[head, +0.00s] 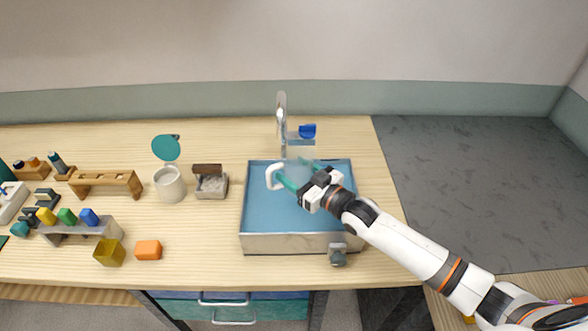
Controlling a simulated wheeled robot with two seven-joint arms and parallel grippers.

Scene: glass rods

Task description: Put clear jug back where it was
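A white loop-shaped handle (269,178) shows over the left part of the blue sink basin, and it looks like part of the clear jug. The jug's see-through body is hard to make out against the blue. My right gripper (294,171) reaches in from the right over the basin, with its teal fingers spread apart. One finger is at or beside the handle. I cannot tell whether the fingers press on the jug's body between them. My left gripper is out of view.
The sink (293,243) has a metal front wall and a tall faucet (282,115) behind it.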

